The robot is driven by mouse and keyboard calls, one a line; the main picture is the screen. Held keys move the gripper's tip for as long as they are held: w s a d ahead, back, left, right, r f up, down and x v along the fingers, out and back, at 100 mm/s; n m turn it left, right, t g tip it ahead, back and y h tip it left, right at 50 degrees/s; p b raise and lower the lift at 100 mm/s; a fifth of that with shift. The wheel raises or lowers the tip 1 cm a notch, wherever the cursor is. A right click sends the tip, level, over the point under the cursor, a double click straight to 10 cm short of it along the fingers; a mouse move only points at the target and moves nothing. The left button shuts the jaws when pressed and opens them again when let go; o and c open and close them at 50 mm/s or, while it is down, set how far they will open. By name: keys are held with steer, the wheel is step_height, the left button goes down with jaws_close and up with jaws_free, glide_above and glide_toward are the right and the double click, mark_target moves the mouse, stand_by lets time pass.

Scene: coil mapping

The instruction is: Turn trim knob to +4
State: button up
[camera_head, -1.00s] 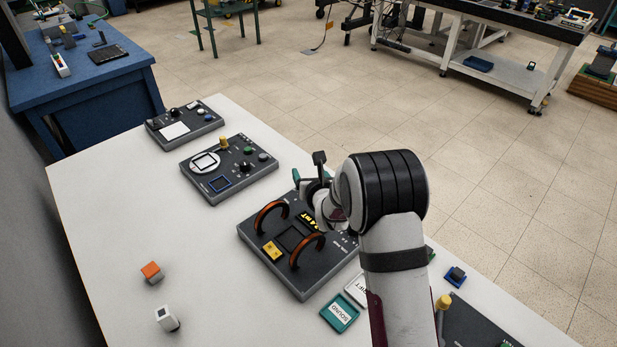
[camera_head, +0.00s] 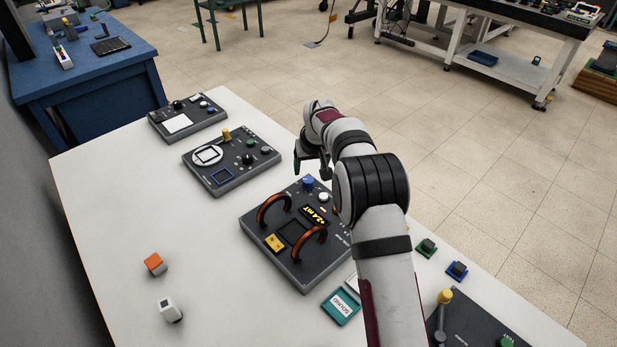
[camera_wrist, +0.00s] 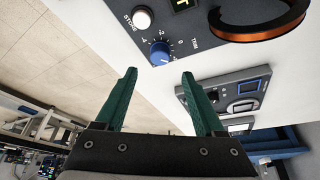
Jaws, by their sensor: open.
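The blue trim knob (camera_head: 308,183) stands at the far corner of the dark coil panel (camera_head: 262,238). In the wrist view the knob (camera_wrist: 160,54) has a white pointer mark, with "TRIM" and scale marks printed around it. I cannot read the exact setting. My gripper (camera_wrist: 160,88) is open and empty, its two green fingers apart; the knob shows beyond the fingertips, roughly between them, not touched. In the head view my gripper (camera_head: 297,166) hangs just beyond the panel's far side, partly hidden by my arm. A white button (camera_wrist: 142,19) sits next to the knob.
Two copper coil arches (camera_head: 272,208) rise from the panel, near a lit display (camera_head: 314,215). Another panel (camera_head: 235,163) stands to the left. A teal card (camera_head: 341,307) and small blocks (camera_head: 153,263) lie on the white table (camera_head: 110,220). The table's left middle is clear.

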mark_target(308, 179)
steer(key=x, duration=0.7)
steer(key=shift+w+f, duration=0.1)
steer(key=shift+f, duration=0.05)
jaws_close()
